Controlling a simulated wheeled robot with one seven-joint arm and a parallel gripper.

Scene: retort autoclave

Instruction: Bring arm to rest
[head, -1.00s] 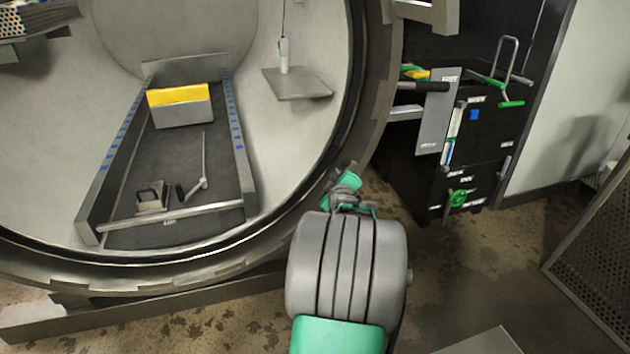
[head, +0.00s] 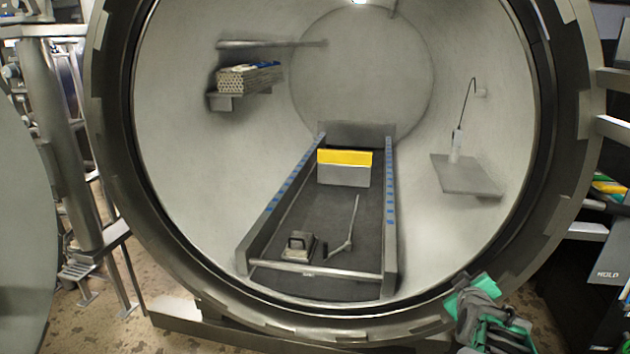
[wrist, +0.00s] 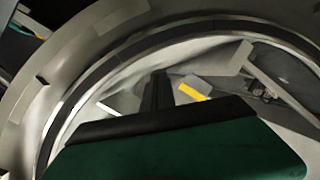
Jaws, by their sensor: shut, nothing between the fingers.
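My arm shows at the lower right of the head view, in front of the autoclave's round rim (head: 330,322). Its green and grey end, with my gripper (head: 470,290), is outside the opening and apart from the things inside. In the wrist view a broad dark green part of my gripper fills the lower middle, and dark fingers (wrist: 157,95) stand close together above it. The gripper is shut and holds nothing. Part of the arm is cut off by the picture's bottom edge.
Inside the chamber, a sloping tray (head: 390,235) carries a yellow-topped block (head: 344,168), a small handled block (head: 298,246) and a thin rod (head: 345,243). Shelves stand left (head: 225,103) and right (head: 465,178). A black cabinet (head: 590,270) stands at the right edge.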

